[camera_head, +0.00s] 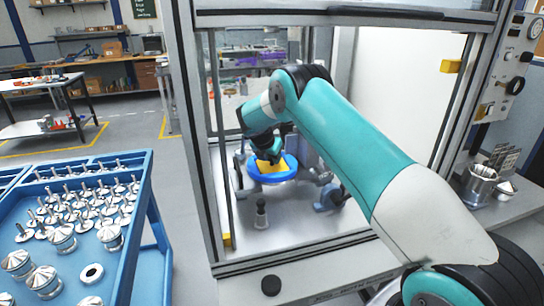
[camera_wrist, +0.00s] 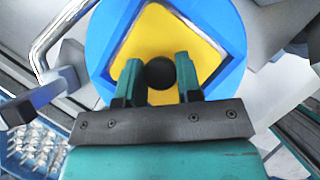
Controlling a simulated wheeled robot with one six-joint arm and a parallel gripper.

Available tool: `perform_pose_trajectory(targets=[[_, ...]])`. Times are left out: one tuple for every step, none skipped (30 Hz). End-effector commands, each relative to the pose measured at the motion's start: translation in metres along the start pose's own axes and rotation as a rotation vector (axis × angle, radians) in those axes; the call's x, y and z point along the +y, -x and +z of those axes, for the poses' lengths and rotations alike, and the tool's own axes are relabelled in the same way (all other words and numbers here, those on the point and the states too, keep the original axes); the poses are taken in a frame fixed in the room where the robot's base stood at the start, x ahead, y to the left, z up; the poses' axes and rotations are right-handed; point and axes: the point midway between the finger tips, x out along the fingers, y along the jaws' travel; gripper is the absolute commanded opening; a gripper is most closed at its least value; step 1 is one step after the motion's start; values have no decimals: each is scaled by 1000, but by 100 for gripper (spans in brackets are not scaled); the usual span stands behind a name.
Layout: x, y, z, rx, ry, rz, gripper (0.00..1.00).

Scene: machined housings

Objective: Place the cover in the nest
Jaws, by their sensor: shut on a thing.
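The yellow square cover (camera_wrist: 165,28) has a dark round knob (camera_wrist: 160,73) at its middle. My gripper (camera_wrist: 160,77) is shut on this knob, one finger on each side. The blue round nest (camera_wrist: 108,32) lies behind the cover in the wrist view. The cover's corners roughly line up with the nest's square opening, and a grey band shows along its upper edges. In the head view, my gripper (camera_head: 268,155) holds the cover (camera_head: 270,166) over the nest (camera_head: 278,178) inside the framed cell. I cannot tell whether the cover is seated or just above. The fingers hide its lower part.
Metal posts (camera_head: 198,130) frame the cell opening. A small dark-topped peg (camera_head: 261,213) stands in front of the nest, and clamp-like fittings (camera_head: 328,197) sit to its right. A blue cart (camera_head: 137,215) with several silver parts stands at left. A metal cup (camera_head: 480,186) stands at right.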

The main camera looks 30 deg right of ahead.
Motion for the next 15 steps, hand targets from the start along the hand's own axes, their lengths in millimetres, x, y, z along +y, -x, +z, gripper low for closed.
perform_pose_trajectory(targets=[[0,-2,-1,0,0,0,7],[0,-2,-1,0,0,0,35],[0,-2,-1,0,0,0,44],[0,-2,-1,0,0,0,51],[0,-2,-1,0,0,0,58],[0,-1,-1,0,0,0,58],[0,-1,-1,0,0,0,58],[0,-1,-1,0,0,0,58],[0,-1,-1,0,0,0,58],[0,-1,-1,0,0,0,58],[0,-1,-1,0,0,0,58],[0,-1,-1,0,0,0,58],[0,-1,0,0,0,0,58],[0,0,0,0,0,0,58],[0,2,0,0,0,0,58]])
